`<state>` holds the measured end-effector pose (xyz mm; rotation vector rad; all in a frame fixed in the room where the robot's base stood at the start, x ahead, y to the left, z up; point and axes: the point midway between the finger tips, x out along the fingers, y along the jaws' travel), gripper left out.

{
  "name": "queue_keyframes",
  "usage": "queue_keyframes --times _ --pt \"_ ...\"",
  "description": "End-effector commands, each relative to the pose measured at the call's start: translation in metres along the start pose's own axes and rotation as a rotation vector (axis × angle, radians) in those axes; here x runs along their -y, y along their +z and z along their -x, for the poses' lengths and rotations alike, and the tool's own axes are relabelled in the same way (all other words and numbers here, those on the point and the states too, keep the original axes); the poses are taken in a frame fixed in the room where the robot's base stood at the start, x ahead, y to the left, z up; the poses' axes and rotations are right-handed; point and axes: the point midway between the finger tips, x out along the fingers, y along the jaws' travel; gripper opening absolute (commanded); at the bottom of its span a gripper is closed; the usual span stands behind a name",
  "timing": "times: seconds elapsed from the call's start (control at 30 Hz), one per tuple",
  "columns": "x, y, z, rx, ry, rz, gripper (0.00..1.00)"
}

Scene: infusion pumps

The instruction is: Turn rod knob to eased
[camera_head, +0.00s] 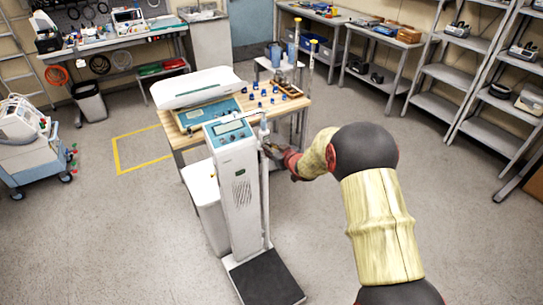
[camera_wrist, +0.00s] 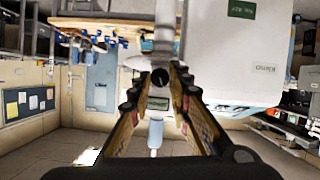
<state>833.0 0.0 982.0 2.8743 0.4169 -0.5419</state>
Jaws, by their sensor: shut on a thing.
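The tall white scale column (camera_head: 238,185) with a blue display head (camera_head: 232,131) stands near the middle of the head view. A thin upright measuring rod (camera_head: 265,190) runs along its right side. My gripper (camera_head: 272,151) reaches the upper rod from the right. In the wrist view the round black rod knob (camera_wrist: 160,77) sits between the fingertips of my gripper (camera_wrist: 159,80), which are shut on it. The pale rod (camera_wrist: 165,38) shows just beyond it. The knob is hidden behind my gripper in the head view, and its turn position cannot be read.
A wooden workbench (camera_head: 176,134) with small blue items stands behind the column. A black foot platform (camera_head: 265,279) lies at its base. A white cabinet (camera_head: 205,205) stands close on its left. Open grey floor lies to the right and front.

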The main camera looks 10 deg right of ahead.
Motion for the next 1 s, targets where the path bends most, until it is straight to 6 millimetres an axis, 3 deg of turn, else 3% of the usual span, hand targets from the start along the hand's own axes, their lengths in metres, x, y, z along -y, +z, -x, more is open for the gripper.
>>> queue_keyframes --times 1.0 --pt "0.0094 0.0063 -0.0023 0.002 0.298 0.725 0.00"
